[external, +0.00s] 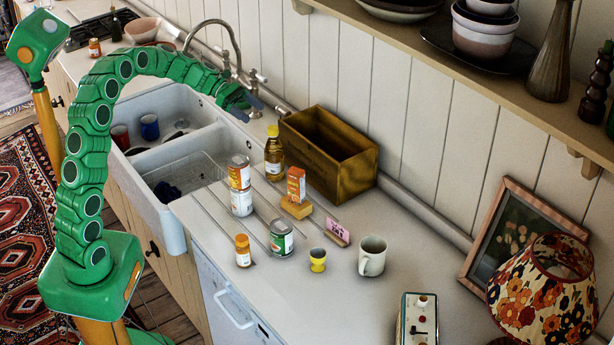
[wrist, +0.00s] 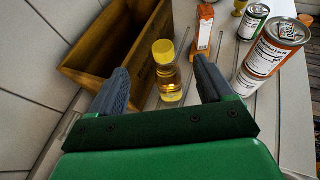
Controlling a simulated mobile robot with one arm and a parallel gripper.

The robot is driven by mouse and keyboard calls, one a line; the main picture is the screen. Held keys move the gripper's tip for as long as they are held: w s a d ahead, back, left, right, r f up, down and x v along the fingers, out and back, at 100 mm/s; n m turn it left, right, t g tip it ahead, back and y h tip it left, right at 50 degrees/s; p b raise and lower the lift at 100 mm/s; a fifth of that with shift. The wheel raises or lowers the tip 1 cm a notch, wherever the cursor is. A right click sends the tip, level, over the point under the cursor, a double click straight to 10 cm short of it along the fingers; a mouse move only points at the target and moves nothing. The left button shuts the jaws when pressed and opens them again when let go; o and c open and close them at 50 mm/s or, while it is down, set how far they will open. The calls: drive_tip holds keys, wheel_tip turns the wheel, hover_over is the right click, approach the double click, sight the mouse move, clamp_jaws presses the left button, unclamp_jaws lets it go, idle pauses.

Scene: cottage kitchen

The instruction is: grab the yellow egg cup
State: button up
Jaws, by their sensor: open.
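The yellow egg cup (external: 318,262) stands upright on the white counter, left of a white mug (external: 372,257) and right of a green-labelled can (external: 281,238). In the wrist view a small yellow thing at the top edge (wrist: 240,7), partly cut off, looks like the egg cup. My gripper (external: 250,108) is raised near the tap and the sink's right side, far behind and left of the egg cup. In the wrist view my gripper (wrist: 161,70) has its two fingers apart with nothing held. A yellow-capped oil bottle (wrist: 168,72) shows beyond and between them.
An orange-capped jar (external: 243,251) is left. Counter in front of the egg cup is clear.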

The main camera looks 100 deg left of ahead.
drive_tip(key=w+d+f+n+g+y, duration=0.1)
drive_tip(key=w+d+n+y, duration=0.2)
drive_tip(key=w+d, duration=1)
drive_tip(key=w+d+n+y, duration=0.2)
drive_tip(key=w+d, duration=0.6)
drive_tip(key=w, duration=0.8)
drive_tip(key=n+g+y, duration=0.2)
drive_tip(key=n+y, duration=0.4)
hover_over(311, 258)
drive_tip(key=w+a, duration=0.2)
drive_tip(key=w, duration=0.1)
drive_tip(key=s+d+r+n+y, duration=0.1)
drive_tip(key=s+d+n+y, duration=0.15)
drive_tip(key=s+d, duration=0.35)
drive_tip(key=shift+m+g, duration=0.25)
drive_tip(key=shift+g, duration=0.05)
drive_tip(key=f, duration=1.6)
drive_tip(key=shift+a+f, duration=0.1)
drive_tip(key=shift+a, duration=0.1)
drive_tip(key=shift+x, duration=1.25)
drive_tip(key=x, duration=0.4)
drive_tip(key=shift+s+a, duration=0.1)
drive_tip(key=shift+a, duration=0.1)
drive_tip(key=shift+w+a+f, duration=0.15)
drive_tip(key=shift+w+a, duration=0.2)
drive_tip(key=shift+w, duration=0.1)
